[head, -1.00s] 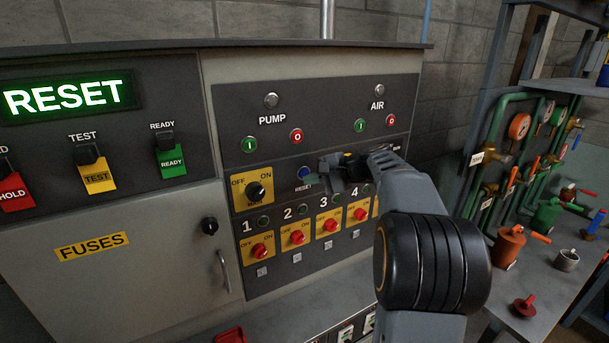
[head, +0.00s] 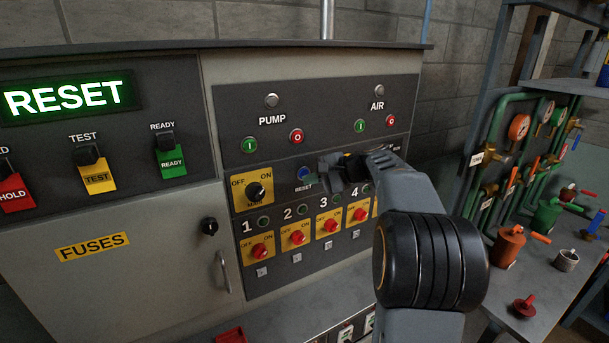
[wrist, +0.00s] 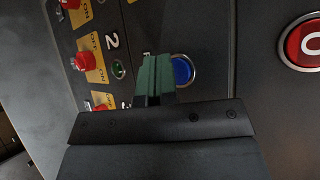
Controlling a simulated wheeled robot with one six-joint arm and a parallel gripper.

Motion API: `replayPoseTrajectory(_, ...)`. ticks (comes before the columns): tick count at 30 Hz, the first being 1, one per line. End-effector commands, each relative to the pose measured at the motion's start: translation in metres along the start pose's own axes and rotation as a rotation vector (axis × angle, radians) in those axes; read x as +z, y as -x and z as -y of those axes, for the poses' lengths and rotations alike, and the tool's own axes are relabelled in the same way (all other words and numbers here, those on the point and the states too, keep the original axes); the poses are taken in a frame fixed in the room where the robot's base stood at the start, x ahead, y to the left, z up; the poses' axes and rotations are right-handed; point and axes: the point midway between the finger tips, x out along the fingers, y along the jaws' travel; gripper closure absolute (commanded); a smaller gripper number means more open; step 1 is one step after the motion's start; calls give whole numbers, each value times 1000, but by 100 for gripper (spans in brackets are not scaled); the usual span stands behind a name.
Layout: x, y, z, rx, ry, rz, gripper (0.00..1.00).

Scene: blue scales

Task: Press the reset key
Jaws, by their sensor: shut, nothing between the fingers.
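The reset key is a round blue button (head: 304,173) with a pale ring, above the word RESET on the dark panel. It also shows in the wrist view as a blue button (wrist: 183,70), partly covered by my fingers on its left side. My gripper (head: 325,172) is shut and empty, just right of the blue button in the head view. In the wrist view the green fingertips (wrist: 155,68) are together beside the button. I cannot tell whether they touch the panel.
A black MAIN knob (head: 255,192) sits left of the blue button. Numbered red switches (head: 296,237) lie below it. Red (head: 296,136) and green (head: 249,145) PUMP buttons are above. A lit green RESET sign (head: 63,95) is at upper left.

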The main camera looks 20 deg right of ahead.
Motion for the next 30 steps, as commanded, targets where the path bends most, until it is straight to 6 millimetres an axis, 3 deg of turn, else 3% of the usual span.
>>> replayPoseTrajectory(30,-5,-7,5,0,0,1,100)
